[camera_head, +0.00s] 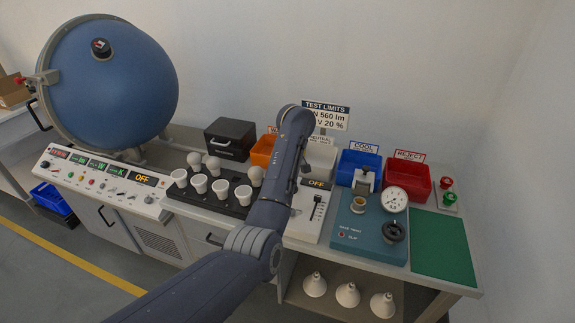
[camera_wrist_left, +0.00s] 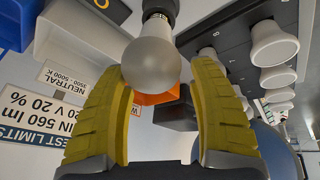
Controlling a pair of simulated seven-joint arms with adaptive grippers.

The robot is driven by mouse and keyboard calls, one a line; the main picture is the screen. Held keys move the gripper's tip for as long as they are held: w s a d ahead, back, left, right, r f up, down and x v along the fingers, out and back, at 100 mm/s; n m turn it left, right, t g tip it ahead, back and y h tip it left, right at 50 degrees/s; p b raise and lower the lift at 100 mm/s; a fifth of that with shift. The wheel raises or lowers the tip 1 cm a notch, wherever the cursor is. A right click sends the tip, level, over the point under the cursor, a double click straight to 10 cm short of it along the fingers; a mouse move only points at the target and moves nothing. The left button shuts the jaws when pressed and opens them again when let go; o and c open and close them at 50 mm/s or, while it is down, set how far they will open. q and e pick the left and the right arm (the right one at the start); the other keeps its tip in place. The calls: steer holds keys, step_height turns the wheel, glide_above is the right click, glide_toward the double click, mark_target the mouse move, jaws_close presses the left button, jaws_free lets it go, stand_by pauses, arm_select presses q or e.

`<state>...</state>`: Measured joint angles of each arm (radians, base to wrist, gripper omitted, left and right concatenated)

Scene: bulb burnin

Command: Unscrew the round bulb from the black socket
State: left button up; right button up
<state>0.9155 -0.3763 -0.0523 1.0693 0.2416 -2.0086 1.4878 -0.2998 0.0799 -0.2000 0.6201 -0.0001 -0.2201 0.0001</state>
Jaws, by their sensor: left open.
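In the left wrist view, a round frosted bulb (camera_wrist_left: 150,62) sits in a dark socket (camera_wrist_left: 160,9) at the top edge of the picture. My left gripper (camera_wrist_left: 160,88) is open, with one yellow finger on each side of the bulb. The left finger's tip looks very close to the glass; I cannot tell whether it touches. In the head view my left arm crosses the middle of the bench and hides its gripper. A round bulb (camera_head: 255,175) shows just left of my arm; I cannot tell whether it is the same one. My right gripper is not in view.
A black rack (camera_head: 233,208) holds several white reflector bulbs and round bulbs. Orange (camera_head: 261,152), white (camera_head: 320,158), blue (camera_head: 358,165) and red (camera_head: 407,180) bins stand behind. A teal test unit (camera_head: 365,240) and a clear green mat (camera_head: 441,247) lie right. A blue sphere (camera_head: 110,90) stands left.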

arm_select(q)
steer(key=m, duration=0.1)
steer(key=s+d+f+m+h, duration=0.1)
steer(key=d+m, duration=0.1)
steer(key=m, duration=0.1)
steer(key=shift+s+d+f+h, duration=0.15)
steer(key=shift+f+h, duration=0.1)
steer(key=shift+h, duration=0.15)
steer(key=m+h, duration=0.1)
steer(key=m, duration=0.3)
steer(key=shift+g, duration=0.3)
steer(key=m+h, duration=0.1)
steer(key=m, duration=0.1)
steer(key=m+g+h, duration=0.1)
steer(key=m, duration=0.1)
steer(key=shift+a+r+m, duration=0.1)
steer(key=shift+a+m, duration=0.1)
steer(key=shift+m, duration=0.1)
steer(key=m+g+h, duration=0.1)
steer(key=m, duration=0.2)
steer(key=shift+m, duration=0.4)
steer(key=shift+c, duration=0.3)
